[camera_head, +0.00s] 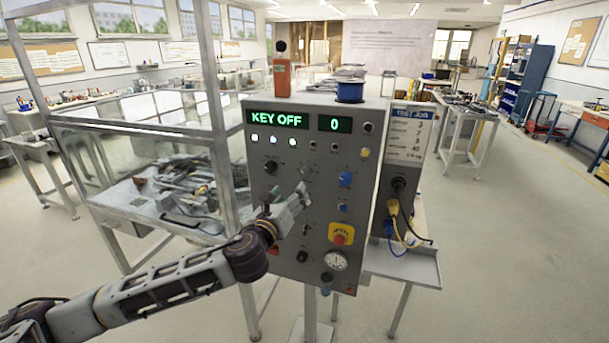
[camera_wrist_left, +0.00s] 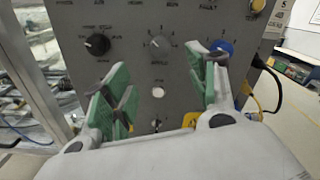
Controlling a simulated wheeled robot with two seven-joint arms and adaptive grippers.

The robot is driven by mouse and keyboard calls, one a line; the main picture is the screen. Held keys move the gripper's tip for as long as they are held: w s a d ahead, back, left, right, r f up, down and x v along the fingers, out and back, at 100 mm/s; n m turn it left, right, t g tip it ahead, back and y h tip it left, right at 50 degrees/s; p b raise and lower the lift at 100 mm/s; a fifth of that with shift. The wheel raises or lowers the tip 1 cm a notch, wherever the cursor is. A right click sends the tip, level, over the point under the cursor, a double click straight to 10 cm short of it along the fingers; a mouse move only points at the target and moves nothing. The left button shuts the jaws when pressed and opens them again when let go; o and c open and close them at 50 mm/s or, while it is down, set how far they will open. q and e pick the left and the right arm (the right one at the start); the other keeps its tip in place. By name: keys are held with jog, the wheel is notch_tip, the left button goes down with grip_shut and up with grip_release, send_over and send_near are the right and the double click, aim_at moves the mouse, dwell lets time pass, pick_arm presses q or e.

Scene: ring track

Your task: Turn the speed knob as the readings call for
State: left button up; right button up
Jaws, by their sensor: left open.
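The grey control panel (camera_head: 320,215) has a green display (camera_head: 277,119) reading KEY OFF and a smaller display (camera_head: 334,124) reading 0. Its upper knob row holds a black knob (camera_head: 270,166), a grey knob (camera_head: 305,170) and a blue knob (camera_head: 345,179). The same black (camera_wrist_left: 98,44), grey (camera_wrist_left: 158,45) and blue (camera_wrist_left: 222,47) knobs show in the left wrist view. Their labels are too blurred to tell which is speed. My left gripper (camera_head: 299,197) is open and empty before the panel, its green-padded fingers (camera_wrist_left: 163,82) apart below the grey knob. My right gripper is out of view.
A TEST JOB card (camera_head: 406,132) and plugged cables (camera_head: 394,208) are on the right side. A framed cage with metal parts (camera_head: 185,185) stands left.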

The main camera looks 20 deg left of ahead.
aim_at(305, 174)
pick_arm(q)
jog(key=shift+w+d+p, duration=0.2)
jog(key=shift+w+p, duration=0.9)
jog(key=shift+w, duration=5.35)
jog(key=shift+c, duration=0.3)
jog(key=c, duration=1)
